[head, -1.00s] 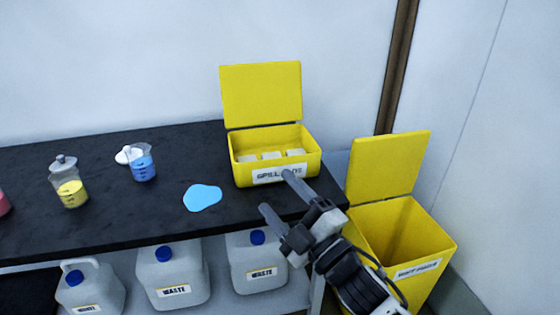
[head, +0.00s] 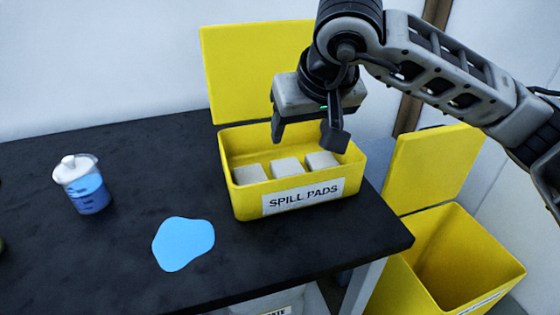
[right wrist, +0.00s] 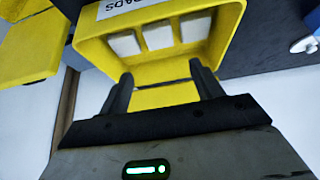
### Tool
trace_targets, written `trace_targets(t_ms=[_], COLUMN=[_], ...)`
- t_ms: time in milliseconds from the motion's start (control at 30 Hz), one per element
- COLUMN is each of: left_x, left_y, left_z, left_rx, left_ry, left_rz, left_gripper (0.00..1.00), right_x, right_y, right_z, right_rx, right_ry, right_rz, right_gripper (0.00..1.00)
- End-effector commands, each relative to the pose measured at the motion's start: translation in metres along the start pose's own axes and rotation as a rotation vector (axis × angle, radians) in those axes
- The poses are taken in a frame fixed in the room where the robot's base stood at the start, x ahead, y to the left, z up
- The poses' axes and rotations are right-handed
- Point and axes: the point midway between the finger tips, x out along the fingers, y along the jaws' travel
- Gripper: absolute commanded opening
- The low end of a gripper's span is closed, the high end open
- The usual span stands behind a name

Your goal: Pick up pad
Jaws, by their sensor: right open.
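Three whitish-grey pads stand in a row in the yellow spill pads box: a left pad (head: 250,174), a middle pad (head: 287,167) and a right pad (head: 321,160). The box (head: 240,205) is open, its lid raised at the back. My right gripper (head: 309,140) points down above the box, open and empty, over its back part behind the pads. In the right wrist view the gripper (right wrist: 163,85) shows its two fingers apart, with the pads (right wrist: 160,36) beyond the fingertips and nothing between them. My left gripper is not in view.
A blue spill (head: 183,244) lies on the black bench (head: 100,260) in front of the box. A lidded beaker of blue liquid (head: 82,184) stands at the left. An open yellow waste bin (head: 430,270) stands right of the bench.

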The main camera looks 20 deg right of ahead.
Motion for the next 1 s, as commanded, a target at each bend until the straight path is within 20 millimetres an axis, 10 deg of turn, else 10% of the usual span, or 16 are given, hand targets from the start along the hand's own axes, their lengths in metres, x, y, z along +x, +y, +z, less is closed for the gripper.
trace_targets(t_ms=[333, 1000], left_x=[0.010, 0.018], left_y=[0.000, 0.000], left_z=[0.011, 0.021], left_rx=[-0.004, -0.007], left_ry=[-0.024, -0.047], left_rz=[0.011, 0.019], left_gripper=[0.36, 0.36], right_x=[0.075, 0.146], right_y=[-0.001, 0.001], right_z=[0.002, -0.001], right_rx=[0.003, 0.003], right_ry=[-0.008, -0.005], right_rz=[-0.003, -0.006], right_gripper=[0.65, 0.65])
